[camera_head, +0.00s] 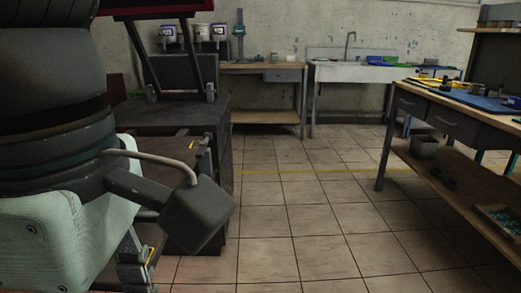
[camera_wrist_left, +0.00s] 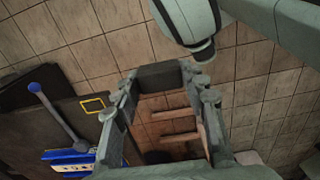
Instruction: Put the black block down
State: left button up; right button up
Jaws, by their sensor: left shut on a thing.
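The black block (camera_wrist_left: 160,76) is a dark bar between the fingertips of my left gripper (camera_wrist_left: 161,84) in the left wrist view. Both fingers press against its ends, and it is held above the tiled floor. In the head view, part of my left gripper (camera_head: 138,270) shows at the lower left, below my pale arm; I cannot make out the block there. My right gripper is not in view.
A dark machine (camera_head: 165,115) stands at the left. A wooden workbench (camera_head: 450,105) with a blue mat (camera_head: 480,98) is at the right. A back table (camera_head: 262,67) and a sink (camera_head: 345,72) line the wall. The tiled floor (camera_head: 310,210) between them is clear.

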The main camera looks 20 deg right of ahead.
pick_arm(q)
jog(key=w+a+f+m, duration=0.4)
jog(key=w+a+f, duration=0.1)
jog(key=f, duration=0.6)
jog(key=w+a+f+m, duration=0.5)
jog(key=f, duration=0.7)
jog(key=w+a+f+m, duration=0.5)
jog(key=w+f, duration=0.1)
jog(key=f, duration=0.6)
jog(key=shift+a, duration=0.2)
